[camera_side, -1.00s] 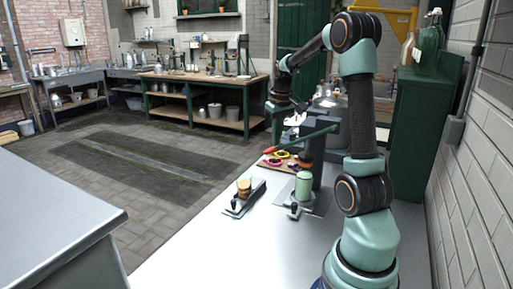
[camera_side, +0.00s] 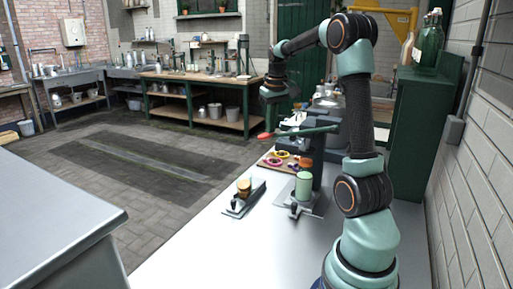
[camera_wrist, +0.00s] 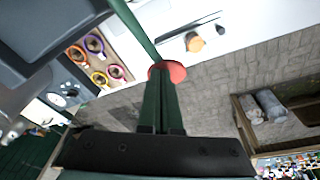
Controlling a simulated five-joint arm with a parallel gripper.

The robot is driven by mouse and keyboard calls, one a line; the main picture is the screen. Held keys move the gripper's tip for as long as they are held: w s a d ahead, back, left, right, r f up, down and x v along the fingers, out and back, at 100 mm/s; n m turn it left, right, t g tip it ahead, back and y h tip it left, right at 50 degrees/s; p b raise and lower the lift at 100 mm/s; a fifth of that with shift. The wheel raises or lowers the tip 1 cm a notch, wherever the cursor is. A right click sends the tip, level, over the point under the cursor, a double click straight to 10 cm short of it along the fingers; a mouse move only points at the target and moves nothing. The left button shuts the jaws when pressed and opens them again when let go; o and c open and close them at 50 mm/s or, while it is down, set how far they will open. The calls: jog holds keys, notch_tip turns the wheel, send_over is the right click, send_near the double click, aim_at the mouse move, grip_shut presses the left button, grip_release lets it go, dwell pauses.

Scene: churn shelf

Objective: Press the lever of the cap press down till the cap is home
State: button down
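The cap press (camera_side: 318,177) stands on the bench with its green lever (camera_side: 305,131) nearly level, sloping slightly down to a red knob (camera_side: 264,135) at the left. A pale green jar (camera_side: 303,186) stands under the press, with an orange-brown piece (camera_side: 305,163) just above it; I cannot tell whether that is seated. My gripper (camera_wrist: 161,85) points at the red knob (camera_wrist: 168,71) in the wrist view, its fingers together and nothing seen between them. The knob lies just beyond the fingertips; contact is unclear. The lever (camera_wrist: 135,28) runs up-left from it.
A small dark stand with a tan-topped piece (camera_side: 243,187) sits left of the press. A board with coloured rings (camera_side: 275,160) lies behind; the rings also show in the wrist view (camera_wrist: 95,45). A green cabinet (camera_side: 420,130) stands at right.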

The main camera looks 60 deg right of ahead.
jog(key=shift+w+r, duration=0.3)
jog(key=shift+r, duration=0.35)
jog(key=shift+w+r, duration=0.25)
jog(key=shift+r, duration=0.35)
jog(key=shift+w+r, duration=0.3)
jog(key=shift+r, duration=0.45)
jog(key=r, duration=0.3)
jog(key=shift+w+r, duration=0.35)
notch_tip(320, 180, up, 6)
